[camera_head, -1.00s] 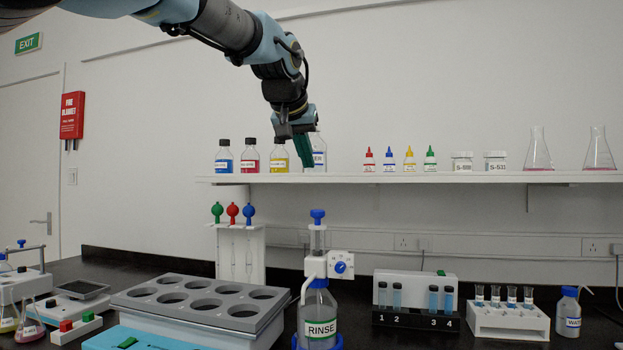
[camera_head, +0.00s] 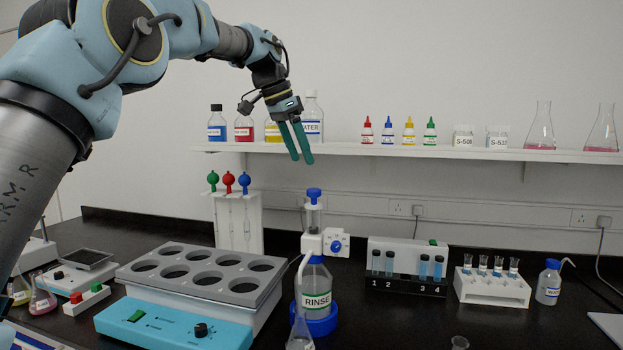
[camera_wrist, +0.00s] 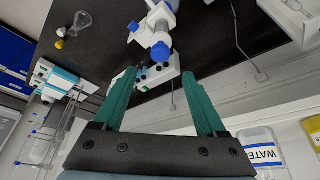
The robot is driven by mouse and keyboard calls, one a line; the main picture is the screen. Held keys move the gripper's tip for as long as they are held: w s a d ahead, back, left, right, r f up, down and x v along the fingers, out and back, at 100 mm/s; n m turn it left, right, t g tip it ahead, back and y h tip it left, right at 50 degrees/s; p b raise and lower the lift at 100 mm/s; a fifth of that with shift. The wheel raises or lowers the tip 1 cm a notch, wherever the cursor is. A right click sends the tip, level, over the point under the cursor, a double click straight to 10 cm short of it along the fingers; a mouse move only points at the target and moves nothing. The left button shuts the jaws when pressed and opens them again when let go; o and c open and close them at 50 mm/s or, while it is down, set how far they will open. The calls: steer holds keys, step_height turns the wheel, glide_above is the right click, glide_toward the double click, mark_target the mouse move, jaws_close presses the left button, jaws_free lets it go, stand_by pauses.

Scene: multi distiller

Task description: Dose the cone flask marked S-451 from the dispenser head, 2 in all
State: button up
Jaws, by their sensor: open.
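The dispenser head (camera_head: 318,240) is white, with a blue top knob (camera_head: 314,194) and a blue side knob, on the bottle marked RINSE (camera_head: 316,290). It also shows in the wrist view (camera_wrist: 162,17), beyond my fingertips. A clear cone flask (camera_head: 300,332) stands in front of the bottle, near the spout; its base is cut off by the picture edge and its marking is not readable. My gripper (camera_head: 301,161) has green fingers, open and empty, above the top knob and apart from it. In the wrist view my gripper (camera_wrist: 158,73) also shows spread fingers.
A grey block with round wells (camera_head: 205,272) stands left of the bottle. A pipette stand (camera_head: 238,222) is behind it. A tube rack (camera_head: 408,268) and a white vial rack (camera_head: 492,288) stand right. The shelf (camera_head: 450,152) behind my gripper carries bottles and flasks.

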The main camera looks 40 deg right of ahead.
mark_target(312, 190)
steer(key=p+x, duration=0.1)
steer(key=x, duration=0.7)
steer(key=shift+d+f, duration=0.15)
steer(key=shift+f, duration=0.15)
steer(key=shift+c, duration=0.4)
jaws_close()
stand_by(0.6)
